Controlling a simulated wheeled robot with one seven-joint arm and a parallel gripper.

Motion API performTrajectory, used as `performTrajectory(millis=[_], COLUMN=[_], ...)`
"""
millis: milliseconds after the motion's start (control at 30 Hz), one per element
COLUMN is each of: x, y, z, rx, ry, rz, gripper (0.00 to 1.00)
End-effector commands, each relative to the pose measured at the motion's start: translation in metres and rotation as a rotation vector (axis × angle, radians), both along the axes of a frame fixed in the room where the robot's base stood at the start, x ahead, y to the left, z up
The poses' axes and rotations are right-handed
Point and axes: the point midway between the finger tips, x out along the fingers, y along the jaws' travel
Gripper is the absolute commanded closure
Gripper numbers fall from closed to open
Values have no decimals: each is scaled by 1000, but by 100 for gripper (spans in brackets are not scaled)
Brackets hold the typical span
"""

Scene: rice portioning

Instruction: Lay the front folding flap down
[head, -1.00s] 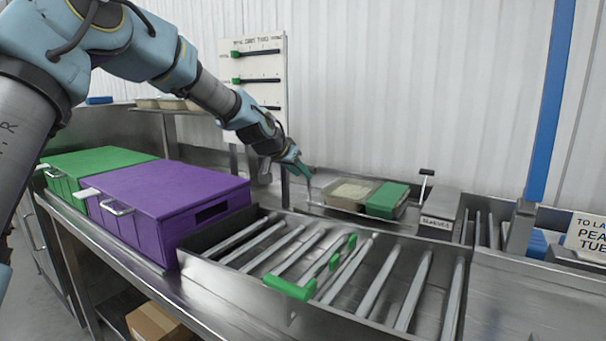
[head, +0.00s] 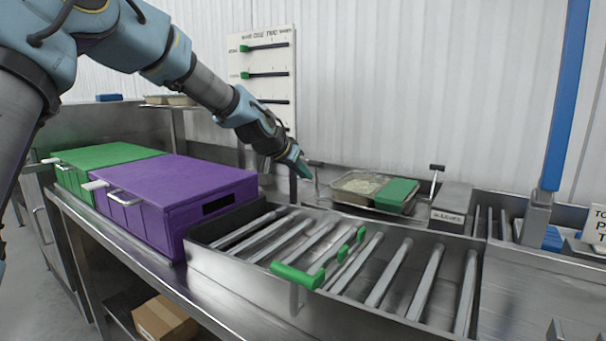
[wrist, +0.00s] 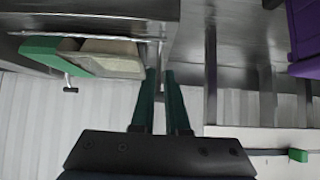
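The rice tray (head: 345,183) with a green sleeve (head: 397,192) sits in a metal station at the back wall. A thin upright metal piece with a dark top (head: 316,180) stands at its left end, perhaps a folding flap; I cannot say for sure that it is the front one. My gripper (head: 306,171) is beside this piece. In the wrist view the two green fingers (wrist: 160,75) have a narrow gap at the tips, close to the tray's edge (wrist: 125,65). Whether they touch or grip the thin piece is unclear.
A black-topped lever (head: 437,168) stands right of the sleeve, near a labelled metal box (head: 452,200). A roller conveyor (head: 375,318) with green handles (head: 297,275) lies in front. Purple (head: 180,180) and green (head: 100,155) boxes stand left.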

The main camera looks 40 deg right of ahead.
Motion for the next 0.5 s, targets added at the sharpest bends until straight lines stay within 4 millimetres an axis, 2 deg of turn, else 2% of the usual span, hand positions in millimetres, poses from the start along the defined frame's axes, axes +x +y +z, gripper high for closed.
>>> performTrajectory(millis=[500], x=[-5], y=[21], z=[-11], rx=[-1], ry=[0], rz=[1], gripper=[88])
